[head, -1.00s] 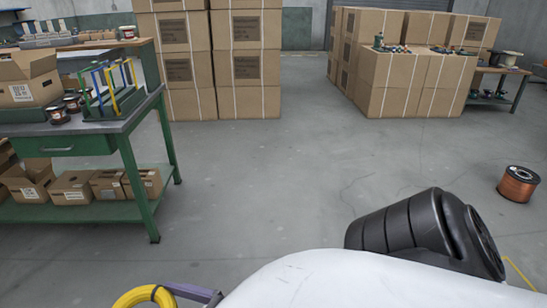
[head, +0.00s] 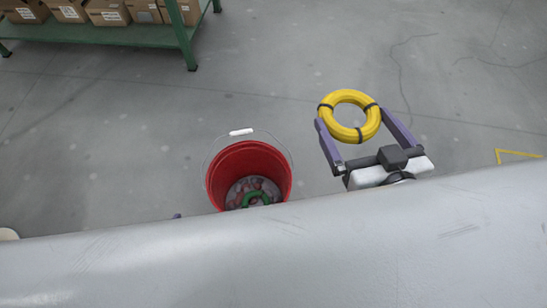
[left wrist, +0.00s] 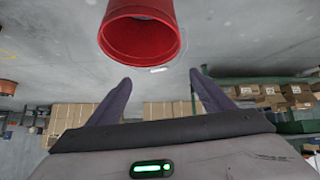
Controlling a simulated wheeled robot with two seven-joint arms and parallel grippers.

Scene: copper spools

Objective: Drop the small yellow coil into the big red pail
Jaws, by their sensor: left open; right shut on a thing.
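The small yellow coil (head: 349,115) is a ring with dark bands. My right gripper (head: 360,127) is shut on it, with a purple finger on either side, and holds it to the right of the pail in the head view. The big red pail (head: 214,180) stands on the floor with its handle up; a green ring and several reddish and grey pieces lie inside. My white body hides its lower front. My left gripper (left wrist: 159,100) is open and empty in the left wrist view, with the red pail (left wrist: 140,38) beyond its fingertips. In the head view only a purple tip of it may show.
A green shelf table (head: 110,38) with several cardboard boxes (head: 108,12) stands at the top left. The grey floor around the pail is clear. A yellow floor line (head: 515,153) shows at the right.

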